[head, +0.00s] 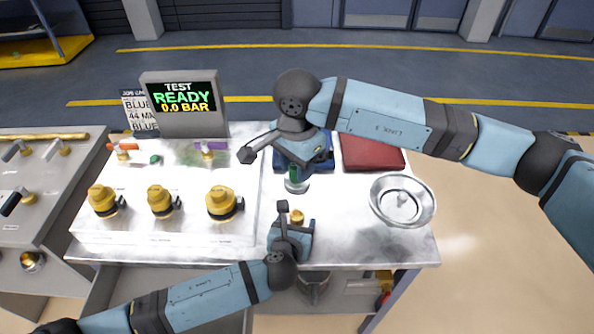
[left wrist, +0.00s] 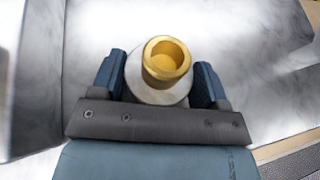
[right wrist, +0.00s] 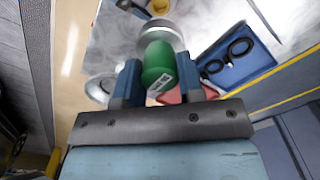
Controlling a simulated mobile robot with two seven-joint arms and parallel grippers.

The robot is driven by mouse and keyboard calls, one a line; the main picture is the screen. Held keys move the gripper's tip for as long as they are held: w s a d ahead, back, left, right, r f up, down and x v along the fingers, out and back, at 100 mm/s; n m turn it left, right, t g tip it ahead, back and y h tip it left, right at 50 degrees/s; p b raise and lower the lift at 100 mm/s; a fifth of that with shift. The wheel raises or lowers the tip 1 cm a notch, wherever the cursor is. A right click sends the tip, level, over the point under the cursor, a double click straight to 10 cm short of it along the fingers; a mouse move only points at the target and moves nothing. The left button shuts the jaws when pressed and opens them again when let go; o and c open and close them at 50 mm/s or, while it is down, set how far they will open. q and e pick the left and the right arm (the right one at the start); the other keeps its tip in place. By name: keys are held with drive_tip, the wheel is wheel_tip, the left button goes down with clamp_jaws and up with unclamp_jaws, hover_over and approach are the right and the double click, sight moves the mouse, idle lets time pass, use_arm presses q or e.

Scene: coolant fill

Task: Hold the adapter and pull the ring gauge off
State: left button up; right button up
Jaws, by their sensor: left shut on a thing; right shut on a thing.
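The brass adapter (head: 298,216) is upright between the fingers of my left gripper (head: 291,227), near the table's front. In the left wrist view the adapter (left wrist: 167,59) shows an open, hollow top above a pale round flange, with the left gripper's fingers (left wrist: 160,85) shut on it from both sides. The ring gauge has a green handle (right wrist: 157,65) and a silver ring end (right wrist: 160,32). My right gripper (right wrist: 160,85) is shut on the green handle. In the head view the silver ring (head: 296,186) appears behind the adapter, apart from it.
A blue tray (right wrist: 241,66) with black rings and a red tray (head: 372,152) lie at the back. A round metal dish (head: 403,201) is on the right. The test bench with several yellow-capped fittings (head: 161,201) and a screen (head: 182,98) stands left.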

drive_tip(key=shift+r, duration=0.95)
use_arm(q)
drive_tip(key=o, duration=1.1)
drive_tip(key=shift+c, duration=0.2)
